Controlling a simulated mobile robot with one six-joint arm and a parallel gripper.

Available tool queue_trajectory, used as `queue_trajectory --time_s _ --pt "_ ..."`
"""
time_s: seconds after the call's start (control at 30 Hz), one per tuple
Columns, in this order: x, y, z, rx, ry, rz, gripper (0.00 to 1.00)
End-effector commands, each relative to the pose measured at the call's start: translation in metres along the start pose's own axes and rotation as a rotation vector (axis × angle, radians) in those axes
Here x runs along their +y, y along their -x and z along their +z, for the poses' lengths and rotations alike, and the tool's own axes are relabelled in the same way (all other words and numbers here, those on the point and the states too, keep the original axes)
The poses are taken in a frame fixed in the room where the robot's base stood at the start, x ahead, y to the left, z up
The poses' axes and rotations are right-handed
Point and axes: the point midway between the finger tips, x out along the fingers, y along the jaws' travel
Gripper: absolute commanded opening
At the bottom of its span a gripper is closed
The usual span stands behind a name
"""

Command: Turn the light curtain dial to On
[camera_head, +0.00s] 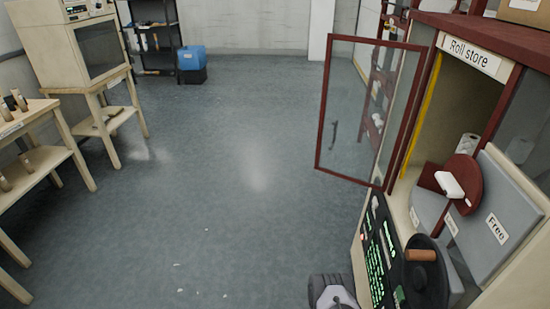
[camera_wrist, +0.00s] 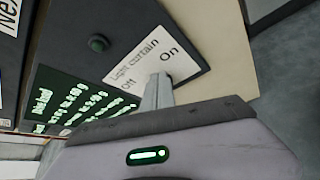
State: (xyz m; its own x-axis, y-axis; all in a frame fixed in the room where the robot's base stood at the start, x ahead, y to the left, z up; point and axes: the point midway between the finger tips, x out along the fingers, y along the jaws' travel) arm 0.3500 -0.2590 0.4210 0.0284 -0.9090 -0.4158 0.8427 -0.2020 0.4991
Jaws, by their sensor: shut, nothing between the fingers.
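The light curtain label (camera_wrist: 142,62), a white plate with the words Off and On, is on the dark control panel in the wrist view. My gripper (camera_wrist: 160,84) has its fingers together, with tips at the label between Off and On. The dial is not clearly visible; the fingers cover that spot, so I cannot tell its setting or whether they touch it. The control panel (camera_head: 378,250) with green lettering is on the machine's front at the right in the head view.
The glass door (camera_head: 352,110) of the roll store stands open. A black wheel (camera_head: 428,280) with a wooden handle (camera_head: 421,255) sticks out beside the panel. Open floor (camera_head: 230,190) lies left.

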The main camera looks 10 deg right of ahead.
Motion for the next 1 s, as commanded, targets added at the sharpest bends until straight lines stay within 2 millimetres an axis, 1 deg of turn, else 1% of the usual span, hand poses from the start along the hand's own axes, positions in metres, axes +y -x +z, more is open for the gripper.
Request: queue_trajectory --time_s 0.3,0.73,0.93,1.0 --pt "-0.009 -0.001 -0.002 0.000 -0.001 0.000 0.00" --pt "-0.010 -0.001 -0.003 0.001 -0.001 0.001 0.00" --pt "-0.012 0.003 0.004 0.001 0.001 0.000 0.00" --pt "-0.012 0.006 0.002 0.002 0.001 0.002 0.00"
